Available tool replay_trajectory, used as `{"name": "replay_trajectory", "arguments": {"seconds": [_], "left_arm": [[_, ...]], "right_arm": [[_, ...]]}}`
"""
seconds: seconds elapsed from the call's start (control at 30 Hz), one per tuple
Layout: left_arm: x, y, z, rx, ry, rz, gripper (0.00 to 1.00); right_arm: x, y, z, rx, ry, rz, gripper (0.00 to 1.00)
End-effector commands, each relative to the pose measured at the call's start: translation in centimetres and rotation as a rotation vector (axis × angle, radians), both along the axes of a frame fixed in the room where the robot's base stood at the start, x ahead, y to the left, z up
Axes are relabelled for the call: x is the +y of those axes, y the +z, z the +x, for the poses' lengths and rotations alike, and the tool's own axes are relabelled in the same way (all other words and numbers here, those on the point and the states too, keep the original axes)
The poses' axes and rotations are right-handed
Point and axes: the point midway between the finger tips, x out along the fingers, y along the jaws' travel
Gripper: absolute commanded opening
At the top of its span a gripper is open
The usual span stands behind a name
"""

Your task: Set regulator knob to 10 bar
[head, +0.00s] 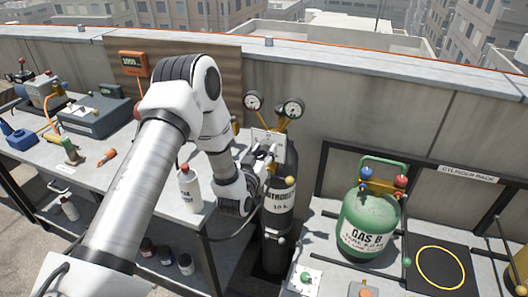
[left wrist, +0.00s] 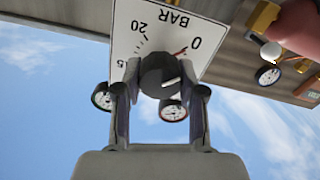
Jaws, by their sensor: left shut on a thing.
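A dark round regulator knob (left wrist: 158,72) sits on a white dial plate (left wrist: 126,40) marked BAR in the left wrist view. The scale appears upside down, with 0, 20 and a partly hidden number readable and a red mark near 0. A short white line shows on the knob; I cannot tell which value it indicates. My left gripper (left wrist: 160,92) is shut on the knob, one finger on each side. In the head view, my left gripper (head: 270,155) is at the plate (head: 262,137) on the nitrogen cylinder (head: 280,200), hiding the knob. My right gripper is not in view.
Two round gauges (head: 293,108) stand above the plate. A green gas cylinder (head: 370,222) stands to the right. A workbench (head: 100,185) with a white bottle (head: 188,188) and tools lies left. A concrete wall (head: 420,120) is behind.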

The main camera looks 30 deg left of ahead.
Motion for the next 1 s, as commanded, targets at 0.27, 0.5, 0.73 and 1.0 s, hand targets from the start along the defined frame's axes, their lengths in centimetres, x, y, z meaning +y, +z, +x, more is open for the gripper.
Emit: {"name": "replay_trajectory", "arguments": {"seconds": [0.27, 0.5, 0.73, 1.0], "left_arm": [[-0.1, 0.1, 0.0, 0.029, -0.001, 0.127, 0.05], [-0.2, 0.2, 0.1, 0.076, 0.000, 0.322, 0.05], [-0.2, 0.2, 0.1, 0.127, 0.000, 0.536, 0.05], [-0.3, 0.2, 0.1, 0.187, 0.001, 0.785, 0.05]], "right_arm": [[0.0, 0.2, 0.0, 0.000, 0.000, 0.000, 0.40], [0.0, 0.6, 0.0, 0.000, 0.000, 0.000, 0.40], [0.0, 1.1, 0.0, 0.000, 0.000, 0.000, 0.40], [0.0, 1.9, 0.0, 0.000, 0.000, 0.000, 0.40]]}}
